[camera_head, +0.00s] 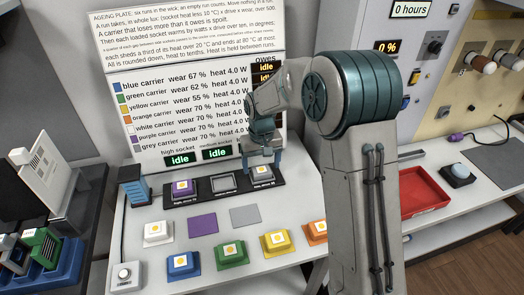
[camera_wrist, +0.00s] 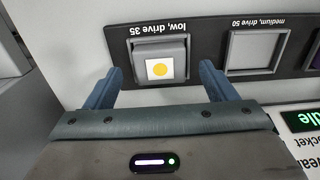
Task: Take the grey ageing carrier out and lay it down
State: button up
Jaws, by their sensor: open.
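The grey carrier (camera_wrist: 162,50), with a yellow dot on a white face, sits in the socket marked low, drive 35. It also shows at the right end of the ageing plate (camera_head: 241,186) in the head view (camera_head: 262,170), partly hidden by my gripper (camera_head: 263,153). In the wrist view my gripper (camera_wrist: 160,72) is open, with one finger on each side of the carrier's near end and a gap at both sides. The medium socket (camera_wrist: 256,50) is empty. A purple carrier (camera_head: 182,189) sits in the high socket. A bare grey pad (camera_head: 244,216) lies on the table.
A bare purple pad (camera_head: 202,225) lies beside the grey pad. White (camera_head: 158,233), blue (camera_head: 183,266), green (camera_head: 231,256), yellow (camera_head: 277,245) and orange (camera_head: 314,233) carriers stand on the table. The label board (camera_head: 190,90) rises behind the plate. A red tray (camera_head: 425,192) is at right.

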jog(key=shift+f, duration=0.75)
jog(key=c, duration=1.2)
jog(key=shift+o, duration=0.2)
jog(key=shift+r, duration=0.1)
jog(key=shift+r, duration=0.2)
jog(key=shift+r+p, duration=0.95)
jog(key=shift+r, duration=0.2)
jog(key=shift+r, duration=0.1)
jog(key=shift+r+p, duration=0.35)
jog(key=shift+r, duration=0.05)
